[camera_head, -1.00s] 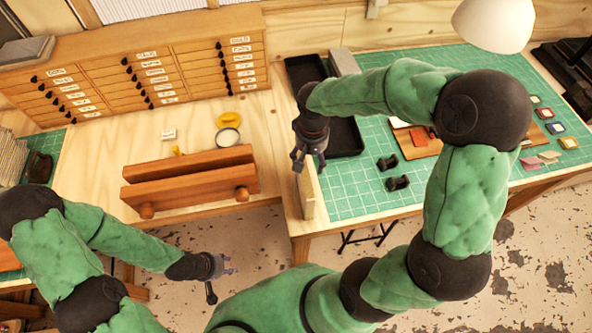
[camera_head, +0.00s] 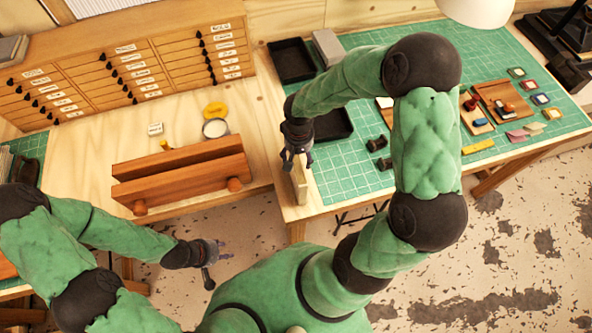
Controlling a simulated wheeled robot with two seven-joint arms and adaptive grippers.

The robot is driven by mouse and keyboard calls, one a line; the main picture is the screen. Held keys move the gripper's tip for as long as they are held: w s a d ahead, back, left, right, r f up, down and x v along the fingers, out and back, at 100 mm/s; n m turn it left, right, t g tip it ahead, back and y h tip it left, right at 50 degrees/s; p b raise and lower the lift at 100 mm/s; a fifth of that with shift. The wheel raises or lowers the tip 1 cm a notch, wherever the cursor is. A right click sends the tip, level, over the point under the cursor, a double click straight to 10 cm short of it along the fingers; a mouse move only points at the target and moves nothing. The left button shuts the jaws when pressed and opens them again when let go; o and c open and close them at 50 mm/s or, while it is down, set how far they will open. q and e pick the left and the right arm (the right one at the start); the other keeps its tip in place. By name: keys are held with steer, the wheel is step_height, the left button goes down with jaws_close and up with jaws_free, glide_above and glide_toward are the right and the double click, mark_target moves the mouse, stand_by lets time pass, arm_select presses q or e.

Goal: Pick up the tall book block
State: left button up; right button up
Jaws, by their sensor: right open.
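The tall book block (camera_head: 300,187) is a cream upright slab standing near the left end of the green-matted table. My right gripper (camera_head: 297,164) is open and points down at the block's top, with its fingers seeming to sit around the upper edge. Whether they touch it cannot be told. My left gripper (camera_head: 224,251) is empty with its fingers apart, low over the floor in front of the wooden bench.
A wooden press with two bars (camera_head: 180,178) lies on the bench left of the block. Black trays (camera_head: 291,61) and small dark weights (camera_head: 376,144) are on the green mat (camera_head: 352,178). A drawer cabinet (camera_head: 125,60) stands behind.

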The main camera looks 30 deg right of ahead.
steer(key=shift+w+f, duration=0.1)
steer(key=shift+f, duration=0.75)
steer(key=shift+c, duration=0.3)
jaws_close()
steer(key=shift+r, duration=0.15)
